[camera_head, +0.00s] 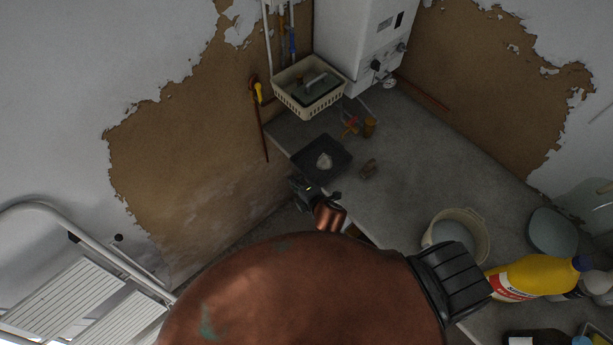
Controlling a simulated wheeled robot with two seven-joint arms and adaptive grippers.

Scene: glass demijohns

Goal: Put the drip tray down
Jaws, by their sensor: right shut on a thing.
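The drip tray (306,157) is a dark, shallow, square tray at the near left end of the grey worktop, with a pale greyish patch or thing in its middle. My right gripper (307,184) is shut on the tray's near edge, its fingers partly hidden by the wrist. The tray reaches over the worktop's corner; I cannot tell whether it rests on the surface or is held just above it. My left gripper is not in view.
The worktop (408,160) is clear right of the tray.

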